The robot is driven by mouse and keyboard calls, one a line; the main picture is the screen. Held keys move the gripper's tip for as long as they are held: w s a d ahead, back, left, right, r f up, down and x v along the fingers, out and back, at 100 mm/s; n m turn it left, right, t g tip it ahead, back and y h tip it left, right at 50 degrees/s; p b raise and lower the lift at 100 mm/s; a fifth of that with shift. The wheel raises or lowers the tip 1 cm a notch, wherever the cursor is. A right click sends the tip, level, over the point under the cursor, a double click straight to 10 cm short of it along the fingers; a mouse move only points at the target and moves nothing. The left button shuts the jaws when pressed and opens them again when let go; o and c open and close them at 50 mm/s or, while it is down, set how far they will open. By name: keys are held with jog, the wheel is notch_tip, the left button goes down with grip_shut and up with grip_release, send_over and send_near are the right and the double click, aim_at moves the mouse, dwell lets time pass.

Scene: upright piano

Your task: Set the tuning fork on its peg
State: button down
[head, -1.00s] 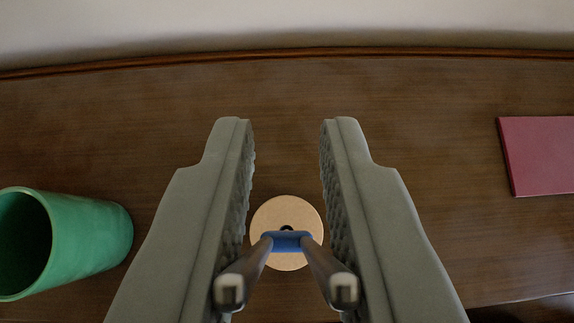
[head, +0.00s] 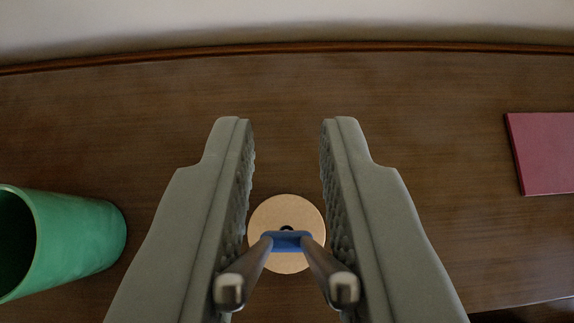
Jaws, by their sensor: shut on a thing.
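My gripper (head: 287,190) points down over the wooden top, its two grey padded fingers shut on the tuning fork. The tuning fork shows two metal prongs (head: 232,288) pointing up toward the camera and a blue bridge (head: 287,241) between them; its stem below is hidden. Under the fork is a round, light wooden disc (head: 287,208) with a dark spot near its middle, just behind the blue part. The disc looks like the peg's base; the peg itself I cannot make out. I cannot tell whether the fork touches it.
A green cup (head: 85,234) lies or stands at the left, its dark opening toward the left edge. A dark red book (head: 548,153) lies at the right. A raised edge and pale wall run along the back. The wood between is clear.

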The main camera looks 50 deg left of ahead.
jog(key=shift+f, duration=1.4)
dwell(1.9)
jog(key=c, duration=1.2)
grip_release()
jog(key=v, duration=1.7)
jog(key=shift+d, duration=0.2)
jog(key=shift+r, duration=0.1)
jog(key=s+d+f+m+t+h, duration=0.2)
jog(key=s+d, duration=0.4)
jog(key=d, duration=0.4)
jog(key=s+d+f+m+t+h, duration=0.3)
jog(key=s+d+f+m+t, duration=0.1)
jog(key=d, duration=0.6)
jog(key=s+d+f+m+t+h, duration=0.2)
jog(key=s+d+f+m+t, duration=0.1)
jog(key=s+d, duration=0.5)
jog(key=shift+s+d+f+t, duration=0.4)
jog(key=shift+d+t, duration=0.3)
jog(key=shift+d, duration=0.45)
